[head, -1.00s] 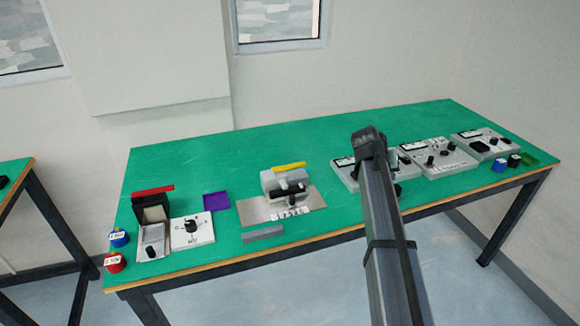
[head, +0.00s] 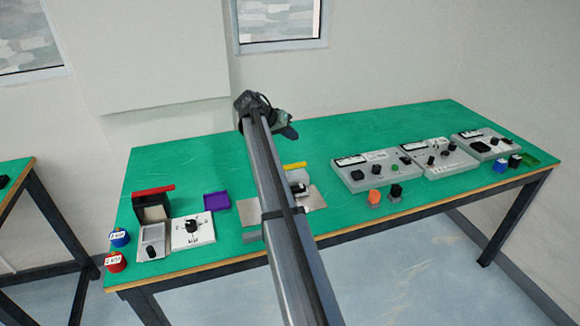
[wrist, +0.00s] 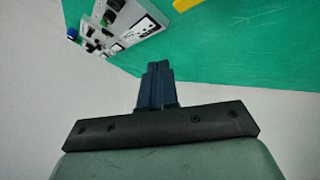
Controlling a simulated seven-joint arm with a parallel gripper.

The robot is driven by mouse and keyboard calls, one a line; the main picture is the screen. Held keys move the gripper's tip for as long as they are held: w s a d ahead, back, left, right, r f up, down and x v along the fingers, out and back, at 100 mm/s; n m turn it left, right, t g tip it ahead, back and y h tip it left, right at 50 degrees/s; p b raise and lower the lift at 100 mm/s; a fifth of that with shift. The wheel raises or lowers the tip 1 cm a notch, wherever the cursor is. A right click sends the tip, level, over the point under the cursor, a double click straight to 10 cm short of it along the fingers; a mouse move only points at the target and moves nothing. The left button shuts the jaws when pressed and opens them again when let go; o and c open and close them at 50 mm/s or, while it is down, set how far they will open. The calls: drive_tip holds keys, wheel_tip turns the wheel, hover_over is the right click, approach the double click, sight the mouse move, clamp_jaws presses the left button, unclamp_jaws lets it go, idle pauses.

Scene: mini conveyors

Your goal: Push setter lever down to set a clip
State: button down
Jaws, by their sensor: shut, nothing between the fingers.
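A grey device on a metal base plate (head: 312,198) stands mid-table, with a yellow lever bar (head: 295,165) on top. My arm hides most of this device. The yellow bar also seems to show at the top edge of the wrist view (wrist: 192,5). A second device at the left has a red lever bar (head: 153,189) over a dark body. No label shows which one is the setter, and I cannot make out a clip. My gripper (head: 290,132) is shut and empty, raised above the table behind the yellow bar in the head view. Its closed fingers show in the wrist view (wrist: 157,80).
Several grey control panels (head: 375,172) stand at the right. A white knob plate (head: 193,231) and a purple tray (head: 217,201) lie at the left. Orange (head: 375,197) and black (head: 395,191) buttons stand near the front edge. The back of the green table (head: 210,155) is clear.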

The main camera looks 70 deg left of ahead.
sight(287, 166)
drive_tip(key=shift+s+a+f, duration=0.1)
drive_tip(key=shift+s+a, duration=0.3)
drive_tip(key=shift+s, duration=0.15)
drive_tip(key=shift+f, duration=0.15)
drive_tip(key=shift+f, duration=4.25)
drive_tip(key=shift+f, duration=1.35)
drive_tip(key=shift+r, duration=1.3)
drive_tip(key=shift+r, duration=0.1)
drive_tip(key=shift+r, duration=2.4)
